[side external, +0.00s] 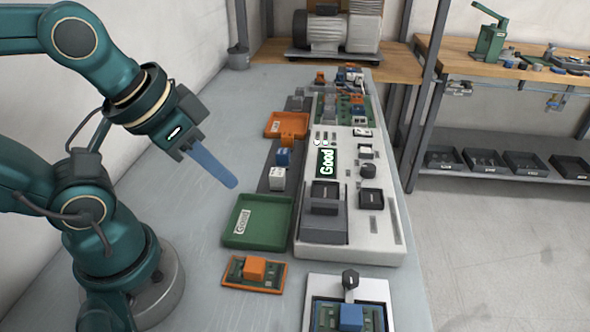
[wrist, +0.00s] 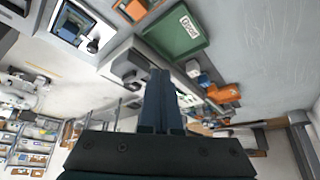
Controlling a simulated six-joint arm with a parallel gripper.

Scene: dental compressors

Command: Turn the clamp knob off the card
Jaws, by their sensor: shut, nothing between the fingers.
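The clamp knob (side external: 350,279) is black and stands at the far edge of a white fixture (side external: 383,290) at the bottom of the side view. A green card (side external: 325,316) with a blue block lies in the fixture beside the knob. Whether the clamp presses on the card cannot be told. In the wrist view the knob (wrist: 93,46) shows at upper left, beside the card (wrist: 70,28). My gripper (side external: 232,182) is shut and empty, raised above the bench left of the green tray and well away from the knob. Its fingers (wrist: 160,75) are together in the wrist view.
A green tray labelled Good (side external: 272,242) and an orange-edged board (side external: 232,275) lie left of the fixture. A grey test station (side external: 380,250) with a "Good" screen stands behind it. Small blocks and an orange tray (side external: 272,125) are farther back.

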